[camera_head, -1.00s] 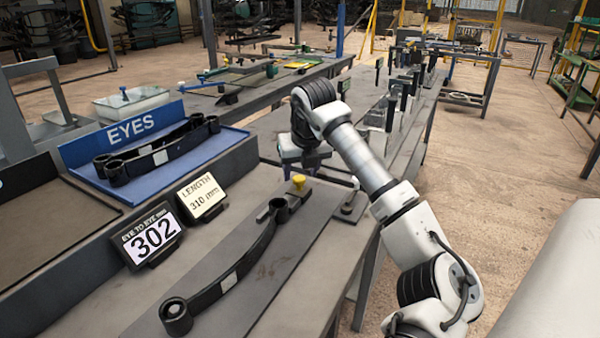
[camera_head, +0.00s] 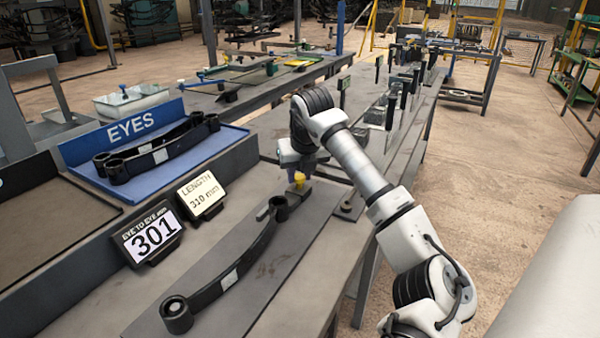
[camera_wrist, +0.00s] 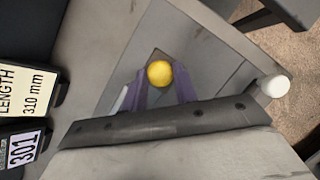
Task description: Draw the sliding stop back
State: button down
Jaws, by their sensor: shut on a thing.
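The sliding stop has a yellow knob (camera_head: 297,178), which also shows in the wrist view (camera_wrist: 160,73). It stands at the far end of the flat gauge plate (camera_head: 315,238). My gripper (camera_head: 296,168) is over the knob, and in the wrist view its purple fingers (camera_wrist: 160,88) lie on both sides of it, shut on it. A dark leaf spring (camera_head: 245,257) with an eye at each end lies along the plate, its far eye (camera_head: 279,206) close to the stop. The stop's body is partly hidden by the gripper and the eye.
The eye-to-eye display (camera_head: 153,237) reads 301; a sign (camera_head: 201,194) reads length 310 mm. A blue tray (camera_head: 235,137) marked EYES holds more springs at the left. Upright dark posts (camera_head: 391,110) stand farther along the bench.

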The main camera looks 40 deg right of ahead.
jog(key=shift+w+d+r, duration=0.15)
jog(key=shift+w+d, duration=0.05)
jog(key=shift+d, duration=0.2)
jog(key=shift+w+d+p, duration=0.35)
jog(key=shift+d+p, duration=0.05)
jog(key=shift+d, duration=0.4)
jog(key=shift+w+d+p, duration=0.3)
jog(key=shift+d+p, duration=0.05)
jog(key=shift+d, duration=0.45)
jog(key=c, duration=1.1)
grip_release()
jog(key=shift+d, duration=0.1)
jog(key=b+v, duration=0.1)
jog(key=v, duration=1.2)
jog(key=shift+s+r, duration=0.3)
